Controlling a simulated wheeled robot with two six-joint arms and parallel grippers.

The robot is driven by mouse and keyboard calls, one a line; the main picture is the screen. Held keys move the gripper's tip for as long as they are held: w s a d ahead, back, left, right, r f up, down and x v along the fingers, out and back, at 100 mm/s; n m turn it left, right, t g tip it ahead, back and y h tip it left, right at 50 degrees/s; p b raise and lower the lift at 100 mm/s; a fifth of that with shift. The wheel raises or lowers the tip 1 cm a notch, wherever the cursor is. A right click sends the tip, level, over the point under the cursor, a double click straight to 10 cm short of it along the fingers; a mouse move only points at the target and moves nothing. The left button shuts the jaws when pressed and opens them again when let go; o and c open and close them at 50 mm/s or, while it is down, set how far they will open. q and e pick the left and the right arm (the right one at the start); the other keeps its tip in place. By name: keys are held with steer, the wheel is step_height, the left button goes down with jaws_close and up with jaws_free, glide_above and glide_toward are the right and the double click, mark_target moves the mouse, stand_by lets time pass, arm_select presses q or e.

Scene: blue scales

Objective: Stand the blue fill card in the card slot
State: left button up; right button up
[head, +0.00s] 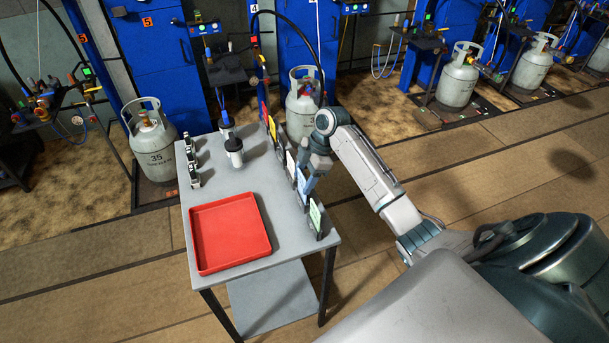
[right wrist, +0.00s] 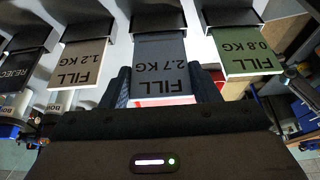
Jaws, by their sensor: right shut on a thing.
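The blue-grey fill card (right wrist: 160,62), marked "FILL 2.7 KG", is between the fingers of my right gripper (right wrist: 164,88), which is shut on it. In the right wrist view the card's far end meets a black card slot (right wrist: 160,20). I cannot tell how deep it sits in there. In the head view my right gripper (head: 314,166) is at the right edge of the table, over the row of slots, and the blue card (head: 304,183) shows just below it. My left gripper is not in view.
A white card (right wrist: 80,62) marked 1.2 KG and a green card (right wrist: 250,58) marked 0.8 KG stand in the neighbouring slots, close on either side. A red tray (head: 230,235) lies on the grey table (head: 268,180). Gas cylinders (head: 303,105) stand behind.

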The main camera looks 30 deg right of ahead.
steer(key=shift+f+b, duration=0.4)
steer(key=shift+f, duration=0.55)
stand_by(0.5)
steer(key=o, duration=1)
steer(key=shift+o, duration=0.2)
steer(key=b+v, duration=0.3)
steer(key=v, duration=0.8)
steer(key=shift+f, duration=0.1)
